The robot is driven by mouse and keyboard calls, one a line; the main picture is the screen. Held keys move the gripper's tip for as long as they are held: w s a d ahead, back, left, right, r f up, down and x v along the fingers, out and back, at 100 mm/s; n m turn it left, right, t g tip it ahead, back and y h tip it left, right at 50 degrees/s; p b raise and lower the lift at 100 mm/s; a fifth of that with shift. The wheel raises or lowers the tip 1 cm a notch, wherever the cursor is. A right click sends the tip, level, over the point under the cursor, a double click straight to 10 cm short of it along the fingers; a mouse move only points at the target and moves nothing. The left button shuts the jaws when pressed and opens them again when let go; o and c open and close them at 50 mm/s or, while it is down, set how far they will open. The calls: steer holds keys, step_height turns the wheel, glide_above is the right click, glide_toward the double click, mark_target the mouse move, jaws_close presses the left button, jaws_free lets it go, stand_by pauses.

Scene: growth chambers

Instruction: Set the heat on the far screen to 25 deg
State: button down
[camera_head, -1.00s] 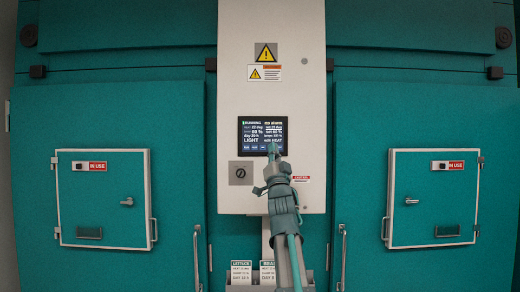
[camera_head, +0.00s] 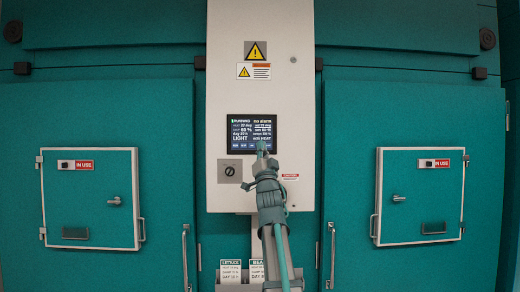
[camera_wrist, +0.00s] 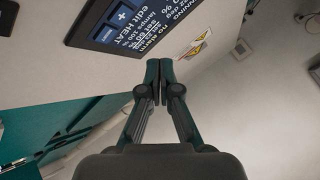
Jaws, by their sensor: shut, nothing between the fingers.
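A dark touch screen (camera_head: 251,134) is set in a white panel between two teal chamber doors. Its readable lines include RUNNING, no alarm, LIGHT and edit HEAT; the set heat digits are too small to read surely. The screen also shows in the wrist view (camera_wrist: 133,28), rotated, with blue plus and minus buttons near its edge. My gripper (camera_head: 262,147) is shut and empty, its tips in front of the screen's lower right part in the head view. In the wrist view the closed fingertips (camera_wrist: 157,80) appear beside the screen, and I cannot tell whether they touch the panel.
A rotary switch (camera_head: 230,170) sits below the screen at left, and warning labels (camera_head: 254,70) above. Small hatches marked IN USE stand at left (camera_head: 90,200) and right (camera_head: 420,195). Long door handles (camera_head: 186,255) and crop cards (camera_head: 231,272) are low down.

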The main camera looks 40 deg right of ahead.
steer(key=shift+w+d+b, duration=0.25)
steer(key=shift+w+d, duration=0.5)
steer(key=shift+w, duration=0.3)
steer(key=shift+w+d+b, duration=0.25)
steer(key=shift+w+d, duration=0.5)
steer(key=shift+w, duration=0.25)
steer(key=shift+w, duration=0.1)
steer(key=shift+w+d, duration=0.25)
steer(key=shift+w+d, duration=0.15)
steer(key=shift+w, duration=0.1)
stand_by(0.6)
stand_by(0.3)
steer(key=shift+s+a, duration=0.4)
steer(key=shift+s, duration=0.2)
steer(key=shift+s+a, duration=0.1)
steer(key=s+a, duration=0.1)
steer(key=s, duration=0.1)
steer(key=s+a+p, duration=0.1)
steer(key=s, duration=0.1)
steer(key=shift+a, duration=0.4)
